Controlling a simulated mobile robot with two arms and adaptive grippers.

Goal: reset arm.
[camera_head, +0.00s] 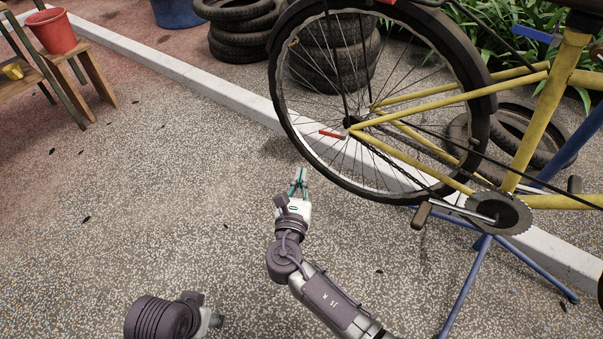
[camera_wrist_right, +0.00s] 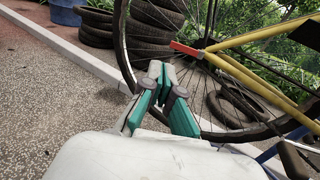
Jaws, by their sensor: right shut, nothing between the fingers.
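My right gripper (camera_head: 299,177) is in the middle of the head view, with green fingers pointing up the picture toward a yellow bicycle's wheel. It is shut with nothing held. In the right wrist view its green fingertips (camera_wrist_right: 161,72) come together in front of the wheel's rim. I cannot tell how far it is from the wheel, but no contact shows. At the lower left of the head view, part of my other arm (camera_head: 165,318) shows; its gripper is not visible.
The yellow bicycle (camera_head: 540,115) stands on a blue stand (camera_head: 466,285) at right. Stacked tires (camera_head: 240,30) stand behind a pale curb (camera_head: 185,77). A red bucket (camera_head: 52,32) sits on a wooden stool (camera_head: 92,75) at upper left. The paved ground at left is mostly clear.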

